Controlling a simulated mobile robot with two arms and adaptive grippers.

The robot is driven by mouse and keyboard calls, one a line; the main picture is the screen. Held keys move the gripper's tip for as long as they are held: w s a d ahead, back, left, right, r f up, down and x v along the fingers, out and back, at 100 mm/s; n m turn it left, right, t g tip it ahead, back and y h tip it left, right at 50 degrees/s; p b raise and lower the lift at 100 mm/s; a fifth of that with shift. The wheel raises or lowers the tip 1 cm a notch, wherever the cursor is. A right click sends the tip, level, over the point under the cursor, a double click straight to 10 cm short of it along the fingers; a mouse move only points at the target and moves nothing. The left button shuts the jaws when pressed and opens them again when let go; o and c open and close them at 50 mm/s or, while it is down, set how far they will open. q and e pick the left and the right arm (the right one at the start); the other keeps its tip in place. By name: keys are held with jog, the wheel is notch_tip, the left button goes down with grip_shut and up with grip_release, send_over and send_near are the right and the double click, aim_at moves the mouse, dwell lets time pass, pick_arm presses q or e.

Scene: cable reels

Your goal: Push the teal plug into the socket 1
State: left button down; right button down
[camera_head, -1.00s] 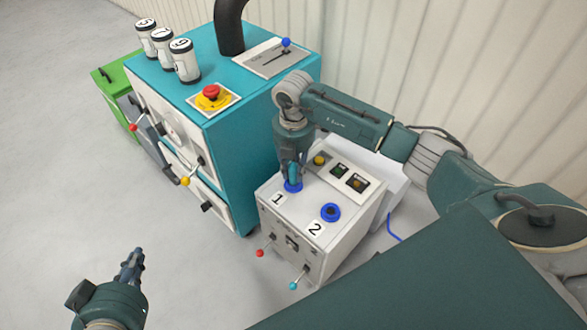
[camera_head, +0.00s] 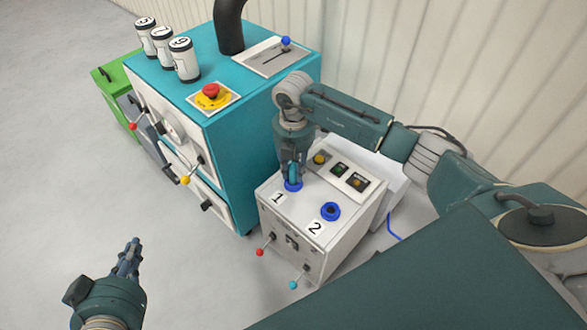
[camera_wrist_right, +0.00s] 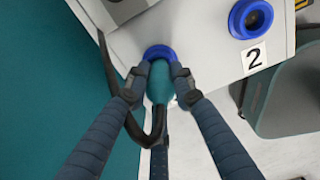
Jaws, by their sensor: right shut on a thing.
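The teal plug (camera_wrist_right: 160,84) is held between the fingers of my right gripper (camera_wrist_right: 160,80), which is shut on it. A black cable comes off the plug in the right wrist view. The plug stands over socket 1, whose blue ring (camera_wrist_right: 158,52) shows just beyond it; the ring also shows in the head view (camera_head: 293,186). The plug's lower end meets the ring, but how deep it sits is hidden. The label 1 (camera_head: 278,198) is beside the ring. My left gripper (camera_head: 133,246) is empty over the floor at the lower left; its finger gap is unclear.
Socket 2 (camera_head: 330,211) is empty beside socket 1 on the white box (camera_head: 340,235). Red and teal knobbed levers stick out of the box's front. A tall teal cabinet (camera_head: 230,145) stands close at the left. The floor at the left is clear.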

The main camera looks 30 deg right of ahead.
jog(key=c, duration=1.4)
grip_release()
jog(key=shift+f, duration=0.1)
